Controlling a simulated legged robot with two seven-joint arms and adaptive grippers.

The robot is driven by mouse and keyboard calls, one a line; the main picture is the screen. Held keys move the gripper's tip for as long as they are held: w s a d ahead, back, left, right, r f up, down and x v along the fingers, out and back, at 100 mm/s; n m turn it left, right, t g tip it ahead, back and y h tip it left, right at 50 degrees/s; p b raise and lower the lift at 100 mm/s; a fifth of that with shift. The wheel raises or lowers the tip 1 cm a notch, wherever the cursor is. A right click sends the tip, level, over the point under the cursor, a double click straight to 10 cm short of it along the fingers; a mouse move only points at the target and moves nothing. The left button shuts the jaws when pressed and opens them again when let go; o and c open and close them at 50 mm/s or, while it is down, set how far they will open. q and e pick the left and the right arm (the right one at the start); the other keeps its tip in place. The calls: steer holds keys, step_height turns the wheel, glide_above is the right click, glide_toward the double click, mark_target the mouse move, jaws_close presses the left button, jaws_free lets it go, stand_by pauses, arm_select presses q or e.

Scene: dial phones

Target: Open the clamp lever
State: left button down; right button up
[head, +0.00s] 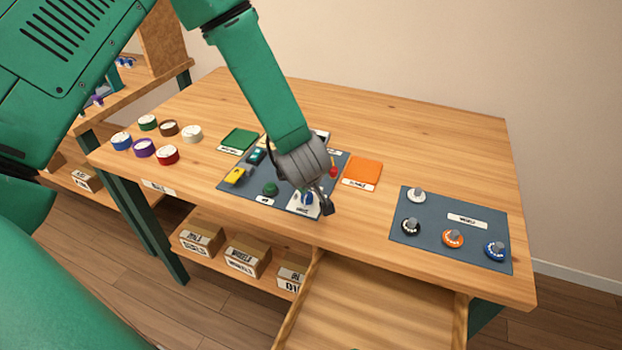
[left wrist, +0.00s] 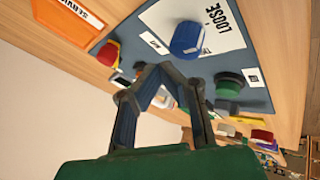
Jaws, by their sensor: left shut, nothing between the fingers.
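The white plate (left wrist: 225,22) marked LOOSE carries a blue lever or knob (left wrist: 190,38), which I take for the clamp lever. In the head view, the plate (head: 303,207) is at the front edge of the dark panel (head: 233,187), partly behind my gripper. My left gripper (head: 326,209) is shut and empty, just right of the plate. In the left wrist view its fingers (left wrist: 165,74) point towards the panel, near the blue lever. I cannot tell whether they touch it. My right gripper is not in view.
A green button (left wrist: 228,84) and a red knob (left wrist: 105,52) flank the plate. An orange mat (head: 362,171) lies to the right, before a second panel with several dials (head: 453,238). Several coloured round pieces (head: 168,154) stand at left. An open drawer (head: 372,305) juts out in front.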

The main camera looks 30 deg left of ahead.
arm_select(q)
steer(key=shift+s+d+r, duration=0.15)
steer(key=shift+d+r, duration=0.4)
steer(key=shift+r, duration=0.3)
steer(key=v, duration=0.6)
steer(key=shift+p, duration=0.45)
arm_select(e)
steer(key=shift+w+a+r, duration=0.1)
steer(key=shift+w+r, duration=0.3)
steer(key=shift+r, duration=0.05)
arm_select(q)
steer(key=shift+s+d+r, duration=0.1)
